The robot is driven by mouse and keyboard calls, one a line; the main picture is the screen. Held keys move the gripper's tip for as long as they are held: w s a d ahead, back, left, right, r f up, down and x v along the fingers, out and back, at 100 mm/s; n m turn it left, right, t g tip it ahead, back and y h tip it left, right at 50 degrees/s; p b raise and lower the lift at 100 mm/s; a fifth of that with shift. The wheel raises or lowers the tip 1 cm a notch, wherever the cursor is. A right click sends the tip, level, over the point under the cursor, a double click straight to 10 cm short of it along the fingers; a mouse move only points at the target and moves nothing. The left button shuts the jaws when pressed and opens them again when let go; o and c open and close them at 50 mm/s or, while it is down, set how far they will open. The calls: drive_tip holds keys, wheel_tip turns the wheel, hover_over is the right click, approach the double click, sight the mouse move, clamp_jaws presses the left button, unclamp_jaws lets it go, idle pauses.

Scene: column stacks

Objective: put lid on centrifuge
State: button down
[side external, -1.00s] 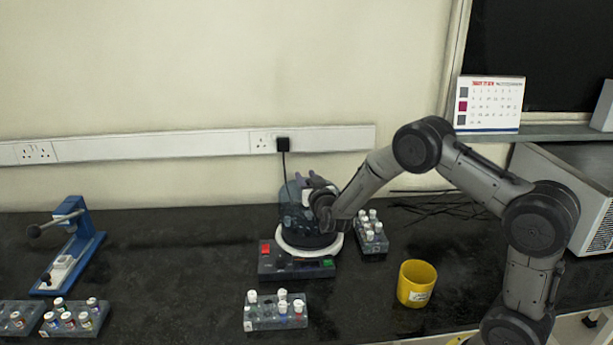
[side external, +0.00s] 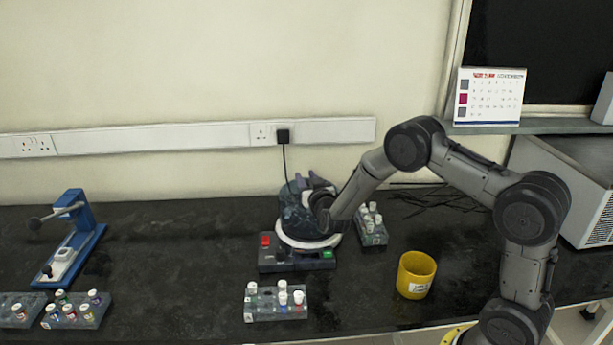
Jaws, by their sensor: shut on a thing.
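The centrifuge (side external: 272,262) stands in the middle of the bench, with a dark base, a red and a green button, and a white ring (side external: 298,243) around its bowl. A dark, partly see-through lid (side external: 293,214) is at the top of the centrifuge, over the ring. My gripper (side external: 312,188) is at the lid's upper right and shut on it. The fingertips are small and partly hidden by my wrist. I cannot tell whether the lid touches the ring all round.
Tube racks stand in front of the centrifuge (side external: 262,312), to its right (side external: 374,237) and at the front left (side external: 75,320). A yellow cup (side external: 416,277) is at the right. A blue press (side external: 75,240) is at the left. A power cable runs down behind the centrifuge.

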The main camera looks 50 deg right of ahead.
drive_tip(key=shift+f, duration=1.5)
drive_tip(key=shift+c, duration=2.3)
unclamp_jaws()
drive_tip(key=shift+o, duration=0.2)
drive_tip(key=shift+f, duration=0.1)
drive_tip(key=o, duration=0.4)
drive_tip(key=shift+r, duration=3.05)
